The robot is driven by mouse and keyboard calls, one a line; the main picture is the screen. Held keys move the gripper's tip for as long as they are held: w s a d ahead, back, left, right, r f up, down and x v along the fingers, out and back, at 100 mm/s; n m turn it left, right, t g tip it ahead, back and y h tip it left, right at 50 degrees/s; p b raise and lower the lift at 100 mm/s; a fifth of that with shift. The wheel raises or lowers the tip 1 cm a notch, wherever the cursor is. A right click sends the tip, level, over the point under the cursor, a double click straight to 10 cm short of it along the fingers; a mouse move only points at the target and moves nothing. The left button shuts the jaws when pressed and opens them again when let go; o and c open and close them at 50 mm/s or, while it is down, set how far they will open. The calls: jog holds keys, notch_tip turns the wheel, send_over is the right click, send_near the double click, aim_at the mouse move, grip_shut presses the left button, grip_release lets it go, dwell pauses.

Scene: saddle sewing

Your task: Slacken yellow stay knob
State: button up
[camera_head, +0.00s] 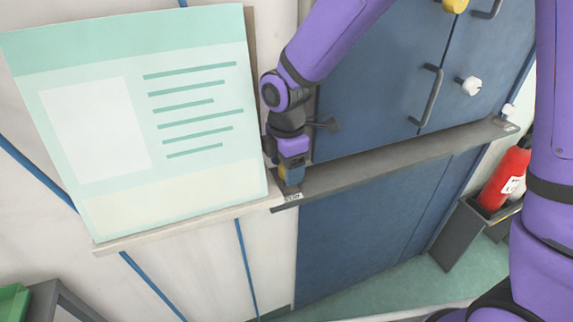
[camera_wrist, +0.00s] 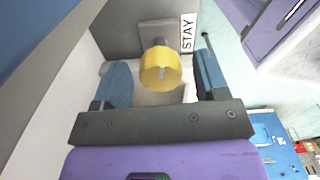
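The yellow stay knob (camera_wrist: 161,70) is a short round cylinder on a grey plate, beside a white label reading STAY (camera_wrist: 188,32) in the wrist view. My gripper (camera_wrist: 163,77) is open, with one blue finger on each side of the knob. Gaps show between the knob and both fingers, so I see no contact. In the head view my gripper (camera_head: 290,175) points down at the left end of a grey bar (camera_head: 400,155), mostly hiding the knob. The STAY label (camera_head: 292,197) shows just below.
Blue cabinet doors (camera_head: 375,95) with grey handles stand behind the bar. A white knob (camera_head: 468,86) and another yellow knob (camera_head: 455,5) are on them. A pale green board (camera_head: 135,120) on a ledge is close left of my gripper. A red extinguisher (camera_head: 503,180) stands right.

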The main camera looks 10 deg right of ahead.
jog(key=shift+r, duration=0.1)
notch_tip(320, 180, up, 11)
jog(key=shift+f, duration=0.2)
jog(key=shift+s, duration=0.1)
dwell(0.5)
